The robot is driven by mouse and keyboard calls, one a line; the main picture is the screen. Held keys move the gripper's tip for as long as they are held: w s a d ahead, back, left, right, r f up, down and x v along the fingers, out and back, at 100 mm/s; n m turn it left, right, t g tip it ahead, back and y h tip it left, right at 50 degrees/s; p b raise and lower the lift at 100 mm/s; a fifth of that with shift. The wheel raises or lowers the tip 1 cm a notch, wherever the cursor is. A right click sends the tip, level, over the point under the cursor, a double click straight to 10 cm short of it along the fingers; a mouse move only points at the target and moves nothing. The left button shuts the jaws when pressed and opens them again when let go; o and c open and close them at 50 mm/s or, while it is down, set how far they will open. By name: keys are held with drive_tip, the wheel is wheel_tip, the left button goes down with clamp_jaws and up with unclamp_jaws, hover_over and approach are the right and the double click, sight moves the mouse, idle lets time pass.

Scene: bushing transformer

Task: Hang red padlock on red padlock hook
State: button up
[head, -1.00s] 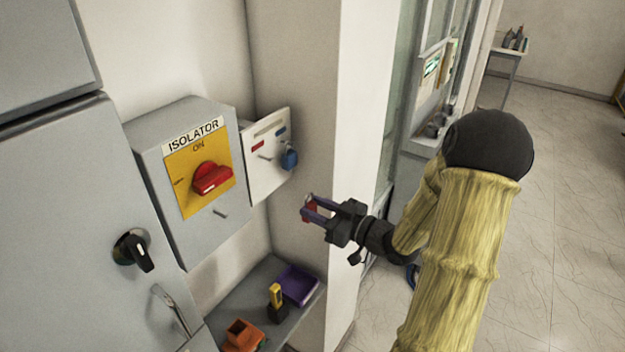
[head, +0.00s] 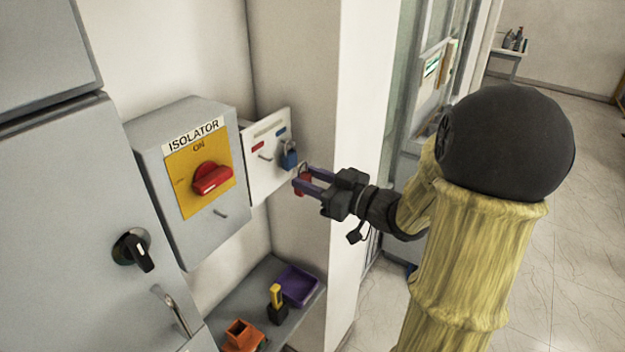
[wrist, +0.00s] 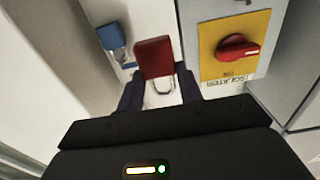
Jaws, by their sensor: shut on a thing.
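My gripper (head: 308,180) is shut on the red padlock (head: 303,187) and holds it up in front of the white hook board (head: 266,172). In the wrist view the red padlock (wrist: 153,58) sits between my fingers (wrist: 160,92), its metal shackle showing. A blue padlock (head: 288,157) hangs on the board's right side, just left of my gripper; it also shows in the wrist view (wrist: 111,37). The bare hook (head: 265,157) under the red label (head: 258,146) is the red padlock hook. The red padlock is apart from this hook.
The grey isolator box (head: 190,175) with a red rotary switch (head: 211,178) stands left of the board. A wall corner (head: 335,130) is close behind my gripper. Below, a shelf (head: 240,300) holds a purple tray (head: 298,287), a yellow-black item (head: 276,303) and an orange item (head: 243,336).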

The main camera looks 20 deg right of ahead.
drive_tip(key=shift+f+b+x, duration=0.2)
drive_tip(key=shift+b+x, duration=0.3)
drive_tip(key=shift+x, duration=1.55)
drive_tip(key=shift+f+b+x, duration=0.2)
drive_tip(key=shift+b+x, duration=0.3)
drive_tip(key=shift+x, duration=1.6)
drive_tip(key=shift+w+a+f+b, duration=0.4)
drive_tip(key=shift+w+a+f, duration=0.05)
drive_tip(key=shift+w, duration=0.15)
drive_tip(key=o, duration=1.1)
drive_tip(key=shift+s+d+f, duration=0.1)
drive_tip(key=shift+s+d, duration=0.35)
drive_tip(key=shift+s, duration=0.05)
drive_tip(key=b+v, duration=0.4)
drive_tip(key=v, duration=1.2)
